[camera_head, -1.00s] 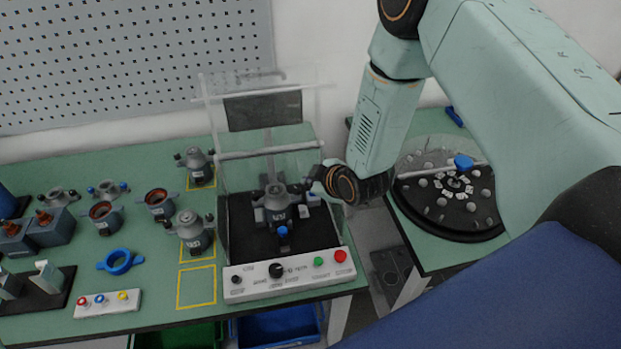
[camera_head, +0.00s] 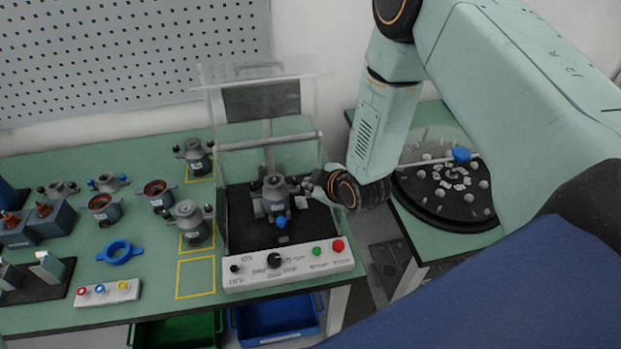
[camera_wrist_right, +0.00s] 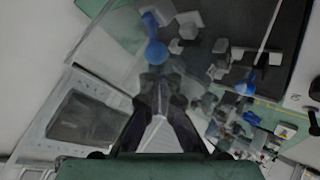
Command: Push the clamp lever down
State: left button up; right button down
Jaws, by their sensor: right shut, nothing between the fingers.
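The test stand (camera_head: 232,262) has a black bed and a clear raised cover (camera_head: 265,155). A grey stator part (camera_head: 275,190) sits on the bed, with a blue-tipped lever (camera_head: 282,222) at its front. My right gripper (camera_head: 308,186) is shut and empty, just right of the part; contact cannot be told in the head view. In the right wrist view, the shut fingertips (camera_wrist_right: 160,88) are close to a blue knobbed handle (camera_wrist_right: 155,48), and touching cannot be told. A second blue piece (camera_wrist_right: 246,84) lies to its right. My left gripper is not in view.
The clear cover's side panel is close to my right gripper. The control panel (camera_head: 290,266) runs along the stand's front. Several grey parts (camera_head: 190,222) stand to the left. A round dark turntable (camera_head: 450,215) is on the right table, across a gap.

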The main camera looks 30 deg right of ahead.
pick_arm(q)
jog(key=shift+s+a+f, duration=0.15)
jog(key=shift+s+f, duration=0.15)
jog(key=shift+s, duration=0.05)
pick_arm(e)
jog(key=shift+s+a+f, duration=0.2)
jog(key=shift+s+f, duration=0.4)
jog(key=shift+f, duration=0.05)
jog(key=shift+w+r, duration=0.1)
jog(key=shift+w, duration=0.05)
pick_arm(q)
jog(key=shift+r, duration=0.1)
pick_arm(e)
jog(key=v, duration=1.1)
jog(key=shift+w+d+r, duration=0.2)
jog(key=shift+d+r, duration=0.15)
jog(key=shift+r, duration=0.15)
